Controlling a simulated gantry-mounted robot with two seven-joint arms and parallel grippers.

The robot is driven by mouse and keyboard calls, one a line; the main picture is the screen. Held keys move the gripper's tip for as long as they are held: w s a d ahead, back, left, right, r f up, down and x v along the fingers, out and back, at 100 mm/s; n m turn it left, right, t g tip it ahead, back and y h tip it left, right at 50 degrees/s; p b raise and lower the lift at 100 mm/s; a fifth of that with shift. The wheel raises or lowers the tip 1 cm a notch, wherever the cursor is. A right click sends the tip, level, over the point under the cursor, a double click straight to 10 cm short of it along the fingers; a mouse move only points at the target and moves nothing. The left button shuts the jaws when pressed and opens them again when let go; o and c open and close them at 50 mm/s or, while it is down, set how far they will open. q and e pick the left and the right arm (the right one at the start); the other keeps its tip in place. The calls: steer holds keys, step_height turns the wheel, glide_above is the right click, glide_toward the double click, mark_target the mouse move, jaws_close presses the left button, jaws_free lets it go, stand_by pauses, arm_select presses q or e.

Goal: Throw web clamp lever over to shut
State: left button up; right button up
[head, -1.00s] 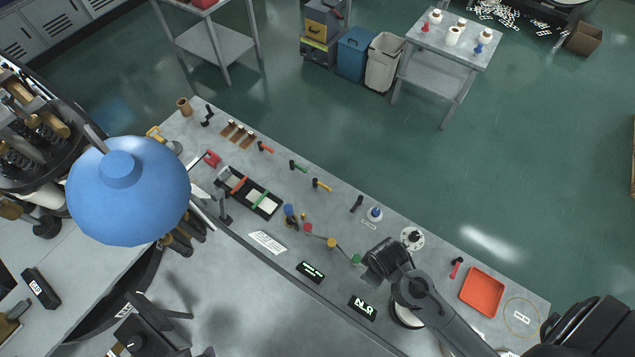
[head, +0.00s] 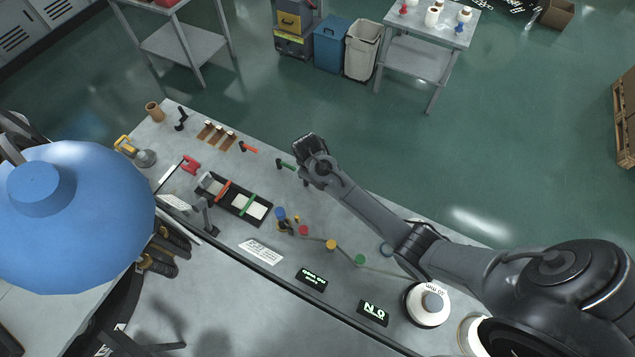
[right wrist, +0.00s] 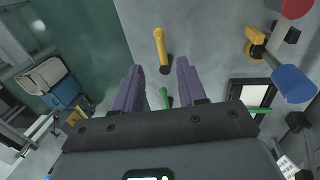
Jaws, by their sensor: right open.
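Several small levers stand along the bench's back edge: one red-handled (head: 248,147), one green-handled (head: 286,165), and one yellow-handled lever in the right wrist view (right wrist: 160,45). I cannot tell which is the web clamp lever. A blue-knobbed lever (head: 281,214) on a gold base stands farther forward; its knob looks large in the right wrist view (right wrist: 293,83). My right gripper (head: 310,150) is over the back edge, beside the green lever. Its two purple fingers (right wrist: 160,68) are apart with nothing held. The green lever (right wrist: 164,97) shows between them. My left gripper is out of view.
A black tray (head: 226,207) with red and green straps lies in mid-bench. A big blue dome (head: 75,225) fills the left side.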

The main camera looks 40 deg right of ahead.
steer(key=f, duration=0.3)
steer(key=d+f, duration=0.1)
steer(key=f, duration=0.4)
steer(key=shift+w+d+f+b, duration=0.2)
steer(key=shift+w+f+b, duration=0.05)
steer(key=shift+f+b, duration=0.1)
jaws_close()
